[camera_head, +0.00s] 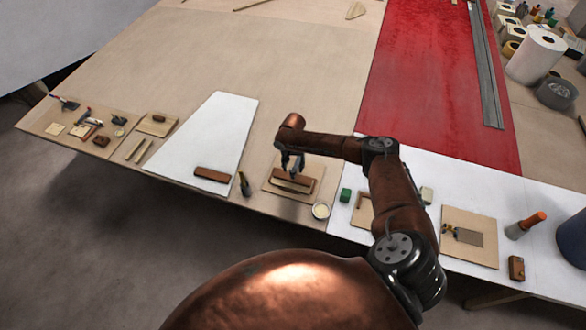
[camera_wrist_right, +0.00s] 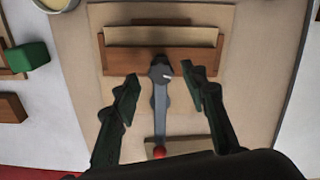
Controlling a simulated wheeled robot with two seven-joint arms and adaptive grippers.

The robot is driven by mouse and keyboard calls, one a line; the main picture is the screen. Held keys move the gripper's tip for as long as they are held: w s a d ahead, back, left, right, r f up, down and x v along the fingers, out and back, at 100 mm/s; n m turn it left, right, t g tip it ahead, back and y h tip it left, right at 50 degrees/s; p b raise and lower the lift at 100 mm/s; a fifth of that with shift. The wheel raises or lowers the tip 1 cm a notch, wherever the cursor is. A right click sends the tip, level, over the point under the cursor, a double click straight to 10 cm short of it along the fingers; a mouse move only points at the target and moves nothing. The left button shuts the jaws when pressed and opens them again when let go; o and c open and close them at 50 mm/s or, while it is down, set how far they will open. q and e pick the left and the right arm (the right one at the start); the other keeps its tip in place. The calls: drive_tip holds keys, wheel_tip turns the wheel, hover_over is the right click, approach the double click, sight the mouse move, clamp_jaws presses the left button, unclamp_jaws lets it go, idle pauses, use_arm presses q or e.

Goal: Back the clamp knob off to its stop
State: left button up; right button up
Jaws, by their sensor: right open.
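In the right wrist view a dark grey round knob (camera_wrist_right: 161,73) with a pale mark sits at the end of a grey bar (camera_wrist_right: 160,115), close to a brown wooden block (camera_wrist_right: 125,61). A red ball (camera_wrist_right: 159,152) shows at the bar's other end. My right gripper (camera_wrist_right: 157,84) is open, one finger each side of the knob and bar, with gaps visible on both sides. In the head view the right gripper (camera_head: 291,165) is above the board (camera_head: 270,185) carrying this wooden fixture; the knob is too small to make out there. My left gripper is not in view.
A cream round dish (camera_head: 321,211) and a green block (camera_head: 346,195) are right of the board. A dark-handled tool (camera_head: 244,184) and a brown block (camera_head: 212,175) lie to its left. The bench's front edge is close. The bench behind the board is mostly clear.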

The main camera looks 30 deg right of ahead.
drive_tip(key=shift+f, duration=0.95)
clamp_jaws()
